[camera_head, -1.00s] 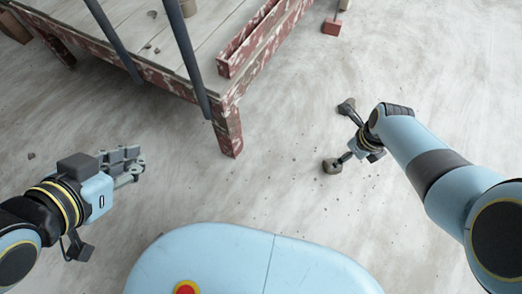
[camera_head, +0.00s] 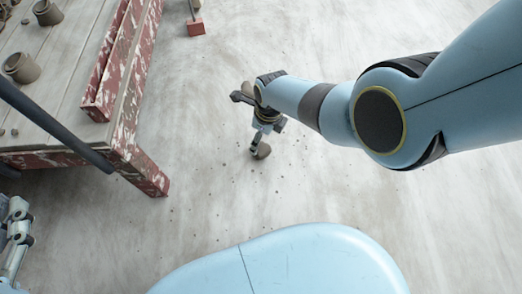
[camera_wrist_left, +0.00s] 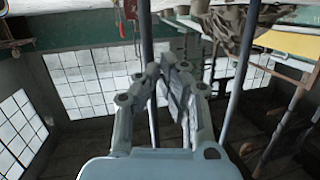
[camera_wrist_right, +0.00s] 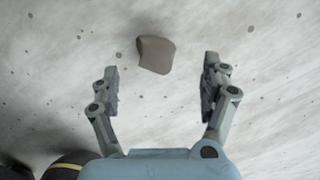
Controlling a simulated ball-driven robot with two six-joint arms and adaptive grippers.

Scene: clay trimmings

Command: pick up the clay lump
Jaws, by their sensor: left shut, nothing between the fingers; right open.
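The clay lump (camera_head: 263,151) is a small brown-grey piece on the pale floor, partly hidden behind my right gripper in the head view. In the right wrist view the lump (camera_wrist_right: 155,54) lies ahead of the fingertips, between their lines and nearer the left finger, apart from both. My right gripper (camera_head: 256,141) reaches down toward the floor. Its fingers (camera_wrist_right: 162,82) are spread open and empty. My left gripper (camera_head: 17,222) is partly cut off at the left edge of the head view. In the left wrist view its fingers (camera_wrist_left: 166,72) are closed with nothing between them.
A worn wooden table (camera_head: 60,105) with chipped red edges stands at the left, with clay pots (camera_head: 22,67) on it. A red block (camera_head: 195,27) is on the floor at the back. Small crumbs are scattered around the lump. The floor at right is open.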

